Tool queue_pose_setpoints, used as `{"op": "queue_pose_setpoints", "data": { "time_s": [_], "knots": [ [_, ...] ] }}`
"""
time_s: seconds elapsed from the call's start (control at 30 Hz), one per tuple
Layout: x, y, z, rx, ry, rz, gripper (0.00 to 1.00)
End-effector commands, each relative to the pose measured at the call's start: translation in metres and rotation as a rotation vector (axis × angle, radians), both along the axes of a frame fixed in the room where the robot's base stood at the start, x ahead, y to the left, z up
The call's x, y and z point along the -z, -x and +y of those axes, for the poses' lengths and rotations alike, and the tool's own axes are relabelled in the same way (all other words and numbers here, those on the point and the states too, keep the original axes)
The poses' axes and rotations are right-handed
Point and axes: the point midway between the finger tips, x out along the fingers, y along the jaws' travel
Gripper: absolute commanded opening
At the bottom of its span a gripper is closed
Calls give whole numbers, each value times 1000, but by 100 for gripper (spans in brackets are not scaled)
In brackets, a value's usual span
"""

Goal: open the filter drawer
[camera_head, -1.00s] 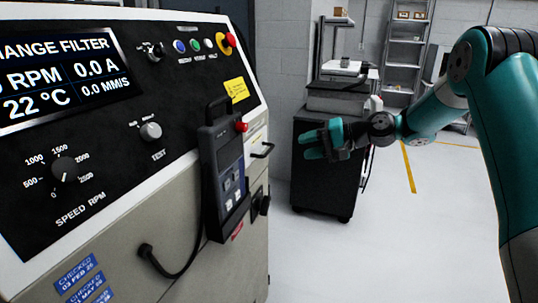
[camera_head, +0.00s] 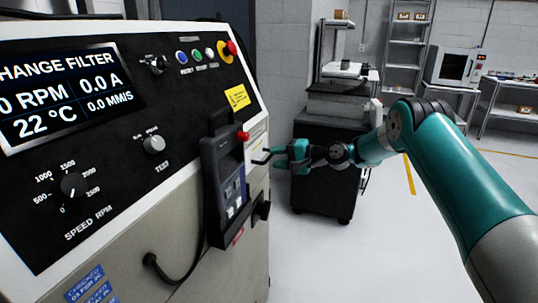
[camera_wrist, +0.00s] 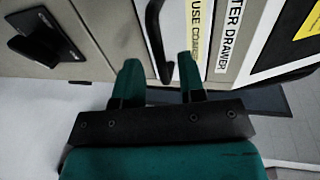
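The filter drawer's black bar handle (camera_wrist: 154,30) sits on the beige machine front beside a white label (camera_wrist: 228,38) whose visible part reads "TER DRAWER". The handle also shows in the head view (camera_head: 260,160), just right of the hanging pendant. My gripper (camera_wrist: 160,75) is open, with its two teal fingers apart and the handle's near end showing between them, closer to the right finger. In the head view my gripper (camera_head: 283,158) is right at the handle. Contact cannot be told. The drawer looks flush with the machine front, though its face is mostly hidden in the head view.
A black pendant (camera_head: 224,185) with a cable hangs on the machine just left of the handle. A black latch or knob (camera_wrist: 42,38) projects from the panel. A dark cart (camera_head: 325,185) stands behind my gripper. The floor to the right is open.

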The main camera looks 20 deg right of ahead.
Motion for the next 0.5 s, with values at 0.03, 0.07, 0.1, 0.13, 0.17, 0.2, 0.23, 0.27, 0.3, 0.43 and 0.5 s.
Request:
{"op": "queue_pose_setpoints", "data": {
  "time_s": [0.03,0.07,0.1,0.13,0.17,0.2,0.23,0.27,0.3,0.43,0.5],
  "knots": [
    [1,-5,8,-2,1,-1,37],
    [2,-7,11,-1,1,-1,37],
    [3,-10,15,-1,0,-1,37],
    [4,-12,17,-1,1,-1,37],
    [5,-14,20,-1,0,-1,37],
    [5,-16,22,0,1,-2,37],
    [6,-17,23,0,1,-1,37],
    [6,-18,24,1,0,0,37],
    [6,-18,25,1,0,0,37],
    [7,-19,26,1,-1,-1,37],
    [7,-19,26,1,0,0,37]
  ]
}}
